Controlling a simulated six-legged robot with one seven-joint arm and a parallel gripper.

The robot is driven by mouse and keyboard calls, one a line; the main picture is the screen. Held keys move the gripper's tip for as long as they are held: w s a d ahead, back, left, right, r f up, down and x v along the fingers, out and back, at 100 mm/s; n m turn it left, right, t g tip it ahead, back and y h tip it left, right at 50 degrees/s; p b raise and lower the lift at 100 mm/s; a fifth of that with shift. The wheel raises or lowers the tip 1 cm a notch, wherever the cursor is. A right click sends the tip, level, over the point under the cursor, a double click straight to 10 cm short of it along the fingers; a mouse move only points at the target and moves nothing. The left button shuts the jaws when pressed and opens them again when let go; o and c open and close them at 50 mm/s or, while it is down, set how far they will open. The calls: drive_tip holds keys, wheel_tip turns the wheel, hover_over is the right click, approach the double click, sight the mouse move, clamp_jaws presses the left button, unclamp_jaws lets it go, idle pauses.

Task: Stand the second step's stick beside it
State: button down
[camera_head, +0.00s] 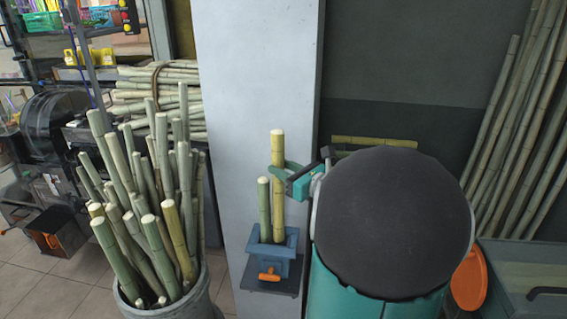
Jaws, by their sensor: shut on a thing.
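Two cane sticks stand upright side by side in a blue square holder (267,254) with an orange handle on its front. The shorter green stick (264,205) is on the left. The taller yellow stick (278,160) is on the right, close beside it. My gripper (281,168) is shut on the yellow stick near its upper part, coming in from the right. The lower ends of both sticks are hidden inside the holder. My round dark arm link hides what lies to the right of the gripper.
A grey bucket (175,310) full of cane sticks stands at the left. A grey pillar (255,70) rises behind the holder. Long canes (520,120) lean on the right wall. A bundle of canes (165,75) lies at the back left, near machinery.

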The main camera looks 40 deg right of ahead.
sight(283, 199)
drive_tip(key=shift+f, duration=4.8)
drive_tip(key=c, duration=1)
unclamp_jaws()
drive_tip(key=shift+o, duration=0.5)
drive_tip(key=o, duration=0.5)
drive_tip(key=shift+s+d, duration=0.15)
drive_tip(key=shift+s, duration=1.6)
drive_tip(key=shift+s+d, duration=0.1)
drive_tip(key=shift+s, duration=1.65)
